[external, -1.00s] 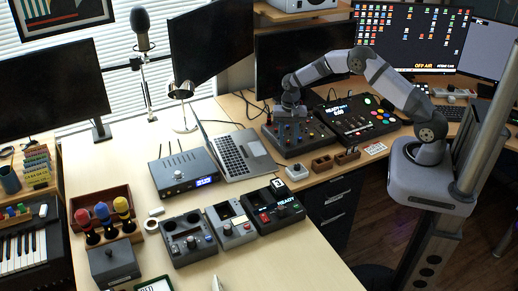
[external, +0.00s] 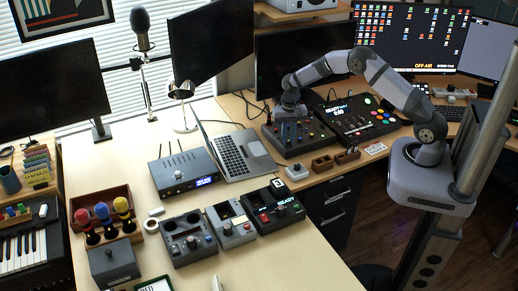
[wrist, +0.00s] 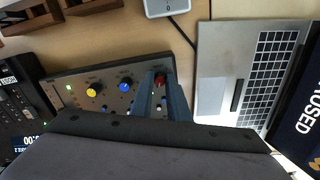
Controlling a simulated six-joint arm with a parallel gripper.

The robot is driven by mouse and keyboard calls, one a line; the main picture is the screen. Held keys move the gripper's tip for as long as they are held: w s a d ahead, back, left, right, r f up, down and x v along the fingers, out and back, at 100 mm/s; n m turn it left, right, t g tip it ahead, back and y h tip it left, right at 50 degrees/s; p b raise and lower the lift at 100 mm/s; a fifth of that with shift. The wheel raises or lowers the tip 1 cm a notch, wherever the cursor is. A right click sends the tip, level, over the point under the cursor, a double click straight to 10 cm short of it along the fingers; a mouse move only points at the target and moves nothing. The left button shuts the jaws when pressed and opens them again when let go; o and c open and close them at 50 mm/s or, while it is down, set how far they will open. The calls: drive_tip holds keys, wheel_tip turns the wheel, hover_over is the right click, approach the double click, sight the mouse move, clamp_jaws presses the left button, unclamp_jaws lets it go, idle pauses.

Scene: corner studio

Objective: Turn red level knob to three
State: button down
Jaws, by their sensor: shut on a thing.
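The red level knob (wrist: 160,79) is at the right end of the knob row on the dark control panel (wrist: 75,74) in the wrist view. My gripper (wrist: 161,82) reaches down over the panel, with its two blue-grey fingers on either side of the red knob and shut on it. The fingers partly cover the knob, and its pointer and scale marks are too small to read.
A blue knob (wrist: 125,85) and a yellow knob (wrist: 92,90) sit beside the red one. An open laptop (external: 246,154) stands close to the panel. A console with coloured buttons (external: 356,122) is on the other side. Small wooden trays (external: 322,164) lie in front.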

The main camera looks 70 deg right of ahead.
sight(288, 142)
drive_tip(key=n, duration=0.7)
drive_tip(key=shift+b, duration=0.4)
drive_tip(key=n, duration=0.6)
drive_tip(key=shift+r+n, duration=0.1)
drive_tip(key=shift+n, duration=0.2)
drive_tip(key=shift+w, duration=0.1)
drive_tip(key=c, duration=1.7)
unclamp_jaws()
drive_tip(key=shift+r+b, duration=1.05)
drive_tip(key=shift+r, duration=2.6)
